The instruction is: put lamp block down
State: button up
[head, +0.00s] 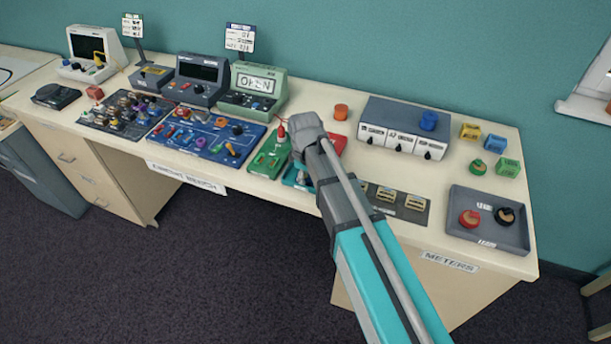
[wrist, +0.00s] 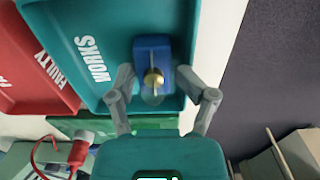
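The lamp block (wrist: 152,50) is blue with a small brass-coloured lamp part on top. It shows in the wrist view between the two fingers of my gripper (wrist: 154,80), which look closed on its sides. Behind it is the teal tray (wrist: 115,20) marked WORKS; I cannot tell whether the block touches the tray floor. The red tray (wrist: 28,65) marked FAULTY lies beside the teal one. In the head view my arm hides the block and the fingertips, and covers much of the teal tray (head: 291,179) and red tray (head: 338,146).
A green board (head: 268,158) lies left of the trays. A blue board (head: 190,135) and a green meter (head: 262,85) stand further left. A grey three-switch box (head: 390,112) and a grey tray (head: 515,235) with red and black knobs are to the right. The desk's front edge is close.

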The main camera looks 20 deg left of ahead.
jog(key=shift+r, duration=0.25)
dwell(0.4)
notch_tip(320, 180, up, 13)
jog(key=p, duration=1.3)
jog(key=shift+f, duration=0.1)
dwell(0.8)
jog(key=s+d+m, duration=0.2)
jog(key=d+m, duration=0.6)
jog(key=d, duration=1)
jog(key=s+d+m, duration=0.3)
jog(key=d+m, duration=0.6)
jog(key=d, duration=1)
jog(key=shift+s, duration=0.35)
jog(key=shift+f, duration=0.15)
